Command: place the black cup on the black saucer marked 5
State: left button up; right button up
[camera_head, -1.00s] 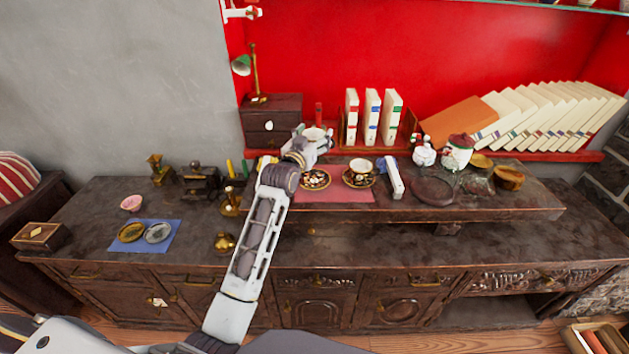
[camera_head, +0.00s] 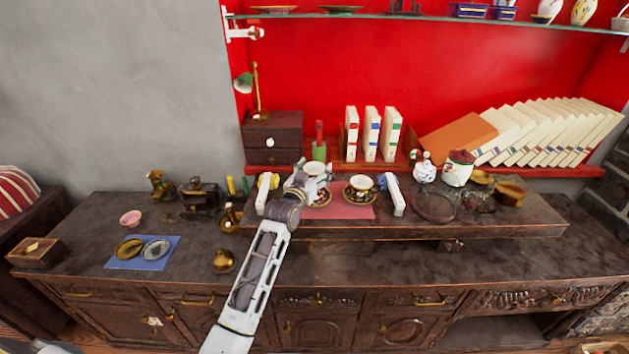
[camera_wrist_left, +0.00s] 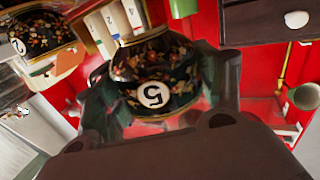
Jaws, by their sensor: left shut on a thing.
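In the head view the black cup (camera_head: 313,168) is held in my left gripper (camera_head: 312,178), whose jaws are shut on it; its pale inside shows. The dark floral saucer (camera_head: 322,199) lies on the pink mat, partly hidden behind and below the gripper. The cup looks upright and just above the saucer; I cannot tell whether they touch. In the left wrist view the dark, gold-rimmed cup (camera_wrist_left: 140,58) sits between the fingers.
A second dark cup (camera_head: 361,182) stands on its own saucer (camera_head: 351,198) close at the right on the pink mat (camera_head: 352,212). White upright objects (camera_head: 394,195) flank the mat. Books (camera_head: 370,134) stand behind. The lower counter in front (camera_head: 400,262) is clear.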

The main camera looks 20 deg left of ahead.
pick_arm(q)
jog(key=shift+f, duration=1.85)
jog(key=shift+f, duration=0.3)
jog(key=shift+s+f, duration=0.15)
jog(key=shift+f, duration=0.4)
jog(key=o, duration=1.1)
jog(key=shift+d+f+b, duration=0.1)
jog(key=shift+f+b, duration=0.05)
jog(key=shift+b, duration=0.15)
jog(key=shift+c, duration=0.2)
jog(key=shift+r, duration=0.55)
jog(key=shift+s+a+r, duration=0.1)
jog(key=shift+s+r, duration=0.05)
jog(key=shift+s, duration=0.55)
jog(key=shift+s+a+r, duration=0.1)
jog(key=shift+s, duration=0.6)
jog(key=shift+s+a+r+p, duration=0.1)
jog(key=shift+s+a, duration=0.05)
jog(key=shift+s, duration=1.35)
jog(key=shift+s+a+r+p, duration=0.1)
jog(key=shift+s+a, duration=0.05)
jog(key=shift+s, duration=1.3)
jog(key=shift+s+a+p, duration=0.1)
jog(key=shift+s+a, duration=0.05)
jog(key=shift+s, duration=1.35)
